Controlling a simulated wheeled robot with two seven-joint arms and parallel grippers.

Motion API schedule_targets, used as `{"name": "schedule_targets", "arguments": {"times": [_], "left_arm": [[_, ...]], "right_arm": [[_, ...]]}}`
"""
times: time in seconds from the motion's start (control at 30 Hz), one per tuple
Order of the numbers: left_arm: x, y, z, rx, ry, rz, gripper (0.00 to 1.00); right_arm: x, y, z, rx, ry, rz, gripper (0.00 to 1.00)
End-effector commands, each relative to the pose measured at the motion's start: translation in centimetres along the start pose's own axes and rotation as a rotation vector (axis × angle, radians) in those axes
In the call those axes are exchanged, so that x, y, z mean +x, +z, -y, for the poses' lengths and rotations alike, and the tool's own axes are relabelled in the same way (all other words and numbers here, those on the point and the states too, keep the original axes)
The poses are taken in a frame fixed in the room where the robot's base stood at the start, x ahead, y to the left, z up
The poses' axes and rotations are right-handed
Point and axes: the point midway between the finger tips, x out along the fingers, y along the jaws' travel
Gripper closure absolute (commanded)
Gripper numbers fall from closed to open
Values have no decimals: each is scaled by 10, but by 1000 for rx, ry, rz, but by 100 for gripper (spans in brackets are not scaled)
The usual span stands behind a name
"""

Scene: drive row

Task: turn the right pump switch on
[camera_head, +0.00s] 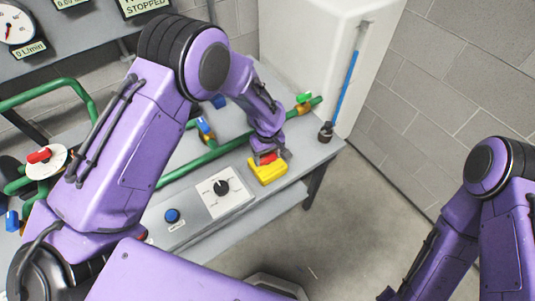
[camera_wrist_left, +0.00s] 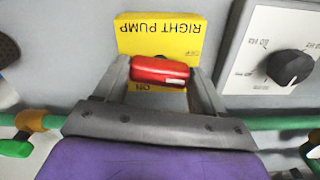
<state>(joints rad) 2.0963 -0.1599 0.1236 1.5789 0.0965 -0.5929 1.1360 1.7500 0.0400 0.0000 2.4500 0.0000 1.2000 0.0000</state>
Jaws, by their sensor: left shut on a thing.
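The right pump switch is a yellow plate (camera_wrist_left: 160,35) with a red handle (camera_wrist_left: 160,71). In the left wrist view its lettering reads RIGHT PUMP upside down, with OFF at the right edge and ON by the bottom edge. The handle lies crosswise between my left gripper's fingers. In the head view the yellow plate (camera_head: 268,173) is at the bench's right front, with the red handle partly hidden by the gripper. My left gripper (camera_head: 268,157) is shut on the handle; it also shows in the left wrist view (camera_wrist_left: 160,82). My right gripper is out of view.
A black dial on a white plate (camera_head: 223,197) and a blue button (camera_head: 172,215) sit left of the switch. Green pipe (camera_head: 205,158) with valves runs behind it. A white tank (camera_head: 325,60) stands at the back right. Open floor (camera_head: 340,235) lies to the right.

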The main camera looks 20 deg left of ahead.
Motion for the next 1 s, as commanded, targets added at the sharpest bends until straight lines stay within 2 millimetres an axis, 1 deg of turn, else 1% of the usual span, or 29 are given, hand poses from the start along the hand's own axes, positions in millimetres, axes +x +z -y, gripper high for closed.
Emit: {"name": "schedule_targets", "arguments": {"times": [0.1,0.4,1.0], "left_arm": [[-2,-1,0,96,1,-2,60],[-2,-1,0,382,0,-2,60],[-2,-2,-1,950,1,-4,60]], "right_arm": [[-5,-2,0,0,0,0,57],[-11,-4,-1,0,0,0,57],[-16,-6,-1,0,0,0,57]]}}
